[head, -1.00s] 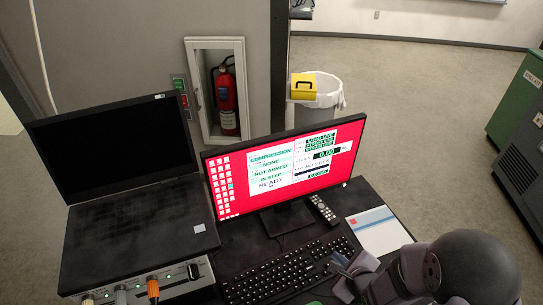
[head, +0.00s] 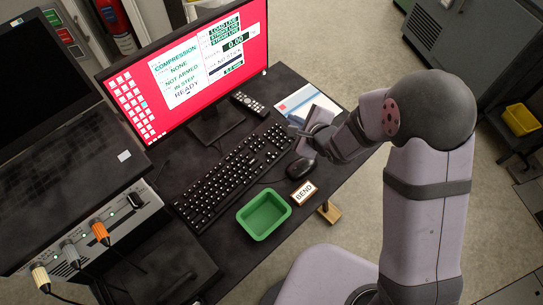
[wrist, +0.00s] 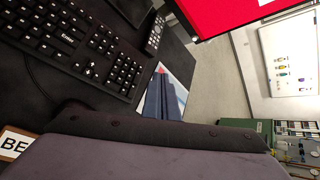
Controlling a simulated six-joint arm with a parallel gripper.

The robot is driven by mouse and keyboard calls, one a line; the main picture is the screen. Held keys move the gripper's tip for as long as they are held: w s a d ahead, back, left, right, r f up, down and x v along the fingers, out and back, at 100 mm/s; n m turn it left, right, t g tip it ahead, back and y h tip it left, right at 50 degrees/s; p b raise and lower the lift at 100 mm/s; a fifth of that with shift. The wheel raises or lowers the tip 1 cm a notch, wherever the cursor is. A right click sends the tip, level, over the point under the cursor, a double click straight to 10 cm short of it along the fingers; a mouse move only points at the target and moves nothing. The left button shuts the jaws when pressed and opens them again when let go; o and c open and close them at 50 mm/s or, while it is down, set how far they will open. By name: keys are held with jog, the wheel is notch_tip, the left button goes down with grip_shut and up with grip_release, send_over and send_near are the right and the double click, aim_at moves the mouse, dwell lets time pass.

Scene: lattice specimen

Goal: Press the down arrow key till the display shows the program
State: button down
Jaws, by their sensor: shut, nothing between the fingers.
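The monitor (head: 262,40) has a red screen with white panels. They read COMPRESSION, NONE, NOT ARMED, IN STEP and READY, with 0.00 at the right. The black keyboard (head: 215,180) lies in front of it and also fills the upper left of the wrist view (wrist: 60,48). Small arrow marks show on keys (wrist: 88,71) below the Enter key in the wrist view; the down arrow is too small to single out. My gripper (head: 294,130) is shut and empty, above the desk by the keyboard's right end, apparently clear of the keys.
A mouse (head: 300,168), a BEND block (head: 303,193) and a green tray (head: 263,231) lie along the desk's front. A remote (head: 250,104) and a paper sheet (head: 290,102) are behind my gripper.

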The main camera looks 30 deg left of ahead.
notch_tip(320, 180, up, 2)
jog(key=s+a+n+g+y, duration=0.1)
jog(key=s+a+n+g, duration=0.1)
jog(key=n, duration=0.5)
jog(key=n+g, duration=0.3)
jog(key=n, duration=1)
send_over(273, 157)
jog(key=d, duration=0.1)
jog(key=f, duration=0.2)
jog(key=shift+s+d+n, duration=0.1)
jog(key=shift+d+n, duration=0.1)
jog(key=shift+n, duration=1.2)
jog(key=shift+f+b, duration=0.15)
jog(key=shift+b, duration=0.25)
notch_tip(273, 157, down, 6)
jog(key=b, duration=0.8)
jog(key=shift+f+b, duration=0.8)
jog(key=shift+f, duration=0.45)
jog(key=shift+f, duration=0.15)
jog(key=shift+f, duration=0.25)
